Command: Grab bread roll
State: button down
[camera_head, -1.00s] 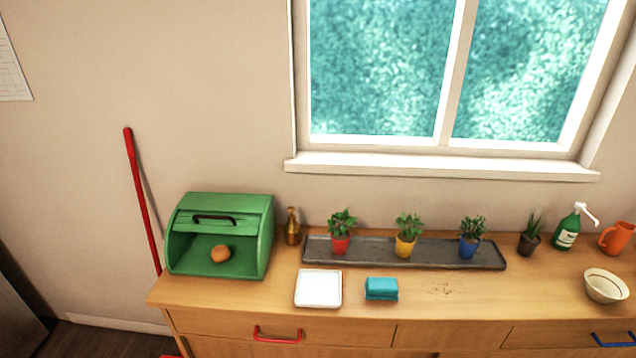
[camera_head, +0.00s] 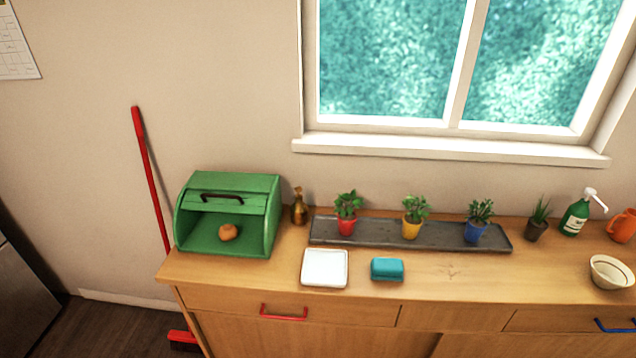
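A round orange-brown bread roll (camera_head: 228,232) sits on the floor of a green bread box (camera_head: 262,215) at the left end of the wooden counter. The box's front is open, with its slatted lid raised and a dark handle (camera_head: 222,198) on it. The roll is in plain view inside. My gripper is not in view.
A white square dish (camera_head: 325,268) and a teal sponge (camera_head: 387,269) lie right of the box. A grey tray (camera_head: 375,234) holds potted plants. A red broom (camera_head: 150,180) leans on the wall at left. A bowl (camera_head: 610,272) is far right.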

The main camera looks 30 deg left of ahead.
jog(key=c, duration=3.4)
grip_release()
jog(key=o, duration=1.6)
